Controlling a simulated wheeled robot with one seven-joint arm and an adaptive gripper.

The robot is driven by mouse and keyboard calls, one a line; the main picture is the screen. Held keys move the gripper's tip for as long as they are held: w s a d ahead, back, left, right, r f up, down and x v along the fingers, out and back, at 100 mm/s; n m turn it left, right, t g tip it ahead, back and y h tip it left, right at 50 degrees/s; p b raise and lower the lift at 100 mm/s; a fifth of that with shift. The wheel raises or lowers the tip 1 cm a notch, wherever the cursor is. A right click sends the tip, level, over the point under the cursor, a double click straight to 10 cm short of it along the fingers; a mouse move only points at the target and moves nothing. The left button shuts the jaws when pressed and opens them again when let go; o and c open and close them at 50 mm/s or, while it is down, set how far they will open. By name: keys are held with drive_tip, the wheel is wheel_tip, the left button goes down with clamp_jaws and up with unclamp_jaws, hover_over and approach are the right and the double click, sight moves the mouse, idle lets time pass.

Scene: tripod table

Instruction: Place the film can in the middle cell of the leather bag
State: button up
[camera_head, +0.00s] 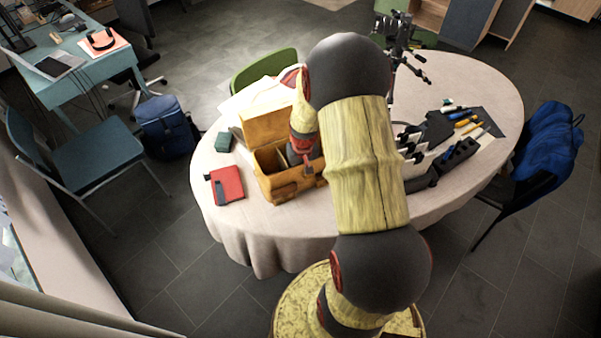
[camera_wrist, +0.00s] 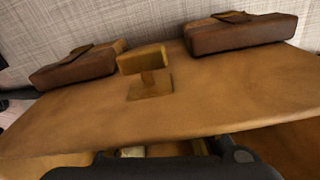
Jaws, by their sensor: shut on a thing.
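The tan leather bag (camera_head: 283,187) stands on the round table with its lid (camera_head: 266,125) raised at the back. Divided cells show inside its left part. My gripper (camera_head: 306,163) points down into the right part of the bag's opening and is shut. The film can is hidden between the fingers, and I cannot tell which cell lies below it. In the wrist view, the bag's outer wall (camera_wrist: 190,110) with two pockets and a clasp fills the picture. The dark gripper (camera_wrist: 165,170) shows at the lower edge, close to the bag's rim.
A red notebook (camera_head: 227,184) and a small green box (camera_head: 223,141) lie left of the bag. My arm hides the table's middle. A tripod (camera_head: 398,35) stands behind, and pens and dark cases (camera_head: 457,155) lie at the right. The front left of the cloth is clear.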

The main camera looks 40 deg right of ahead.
drive_tip(key=o, duration=0.8)
drive_tip(key=shift+c, duration=0.2)
drive_tip(key=shift+r+p, duration=0.3)
drive_tip(key=shift+r, duration=0.15)
wheel_tip(320, 180, up, 12)
drive_tip(key=s+p, duration=0.1)
drive_tip(key=p, duration=0.2)
drive_tip(key=s+a+r+n+t, duration=0.1)
drive_tip(key=a+r+n+t, duration=0.15)
drive_tip(key=a+r, duration=1.35)
drive_tip(key=s+a+r+n+t, duration=0.2)
drive_tip(key=s+a+r+n, duration=0.1)
drive_tip(key=s+a+r, duration=0.6)
drive_tip(key=s+a, duration=0.2)
drive_tip(key=s, duration=0.1)
drive_tip(key=shift+s+r+y, duration=0.2)
drive_tip(key=shift+s+y, duration=0.05)
drive_tip(key=shift+y, duration=0.05)
